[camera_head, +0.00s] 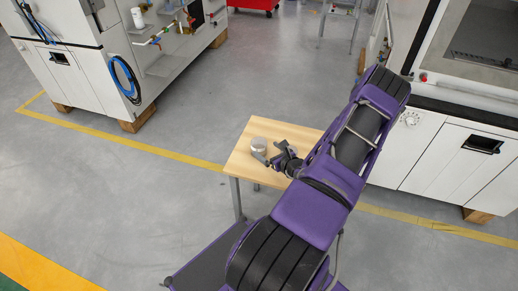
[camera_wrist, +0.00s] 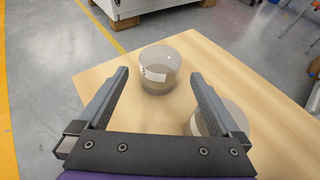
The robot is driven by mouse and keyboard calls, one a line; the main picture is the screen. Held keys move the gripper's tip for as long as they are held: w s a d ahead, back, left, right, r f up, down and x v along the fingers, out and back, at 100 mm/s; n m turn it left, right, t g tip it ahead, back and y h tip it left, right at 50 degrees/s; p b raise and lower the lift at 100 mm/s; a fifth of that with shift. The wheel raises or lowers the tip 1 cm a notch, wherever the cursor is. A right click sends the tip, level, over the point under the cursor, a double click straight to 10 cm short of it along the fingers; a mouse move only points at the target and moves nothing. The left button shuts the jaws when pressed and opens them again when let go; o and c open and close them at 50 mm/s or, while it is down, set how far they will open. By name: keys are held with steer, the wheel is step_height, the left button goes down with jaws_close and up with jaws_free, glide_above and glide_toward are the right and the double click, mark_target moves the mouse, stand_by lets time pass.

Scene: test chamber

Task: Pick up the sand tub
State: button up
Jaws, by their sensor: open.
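A round, clear-lidded tub (camera_wrist: 158,72) with a white label and greyish-brown contents stands upright on the wooden table. In the wrist view it is ahead of my gripper (camera_wrist: 160,78), between the lines of the two fingers and near their tips. The head view shows a pale tub (camera_head: 259,144) just beyond my gripper (camera_head: 270,155). A second similar tub (camera_wrist: 204,124) stands closer, partly hidden behind the right finger. I cannot read the label, so I cannot tell which tub holds sand. My gripper is open and empty.
The small wooden table (camera_head: 241,165) has bare surface around the tubs. My arm hides its right part in the head view. White machine cabinets stand at the upper left (camera_head: 90,60) and right (camera_head: 440,150). Grey floor is open to the left.

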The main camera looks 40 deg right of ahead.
mark_target(261, 145)
steer(key=shift+r+b+x, duration=0.1)
steer(key=shift+b+x, duration=0.15)
steer(key=shift+x, duration=1.5)
steer(key=shift+r+b+x, duration=0.15)
steer(key=shift+b+x, duration=0.05)
steer(key=shift+x, duration=1.55)
steer(key=c, duration=1.4)
steer(key=shift+o, duration=0.2)
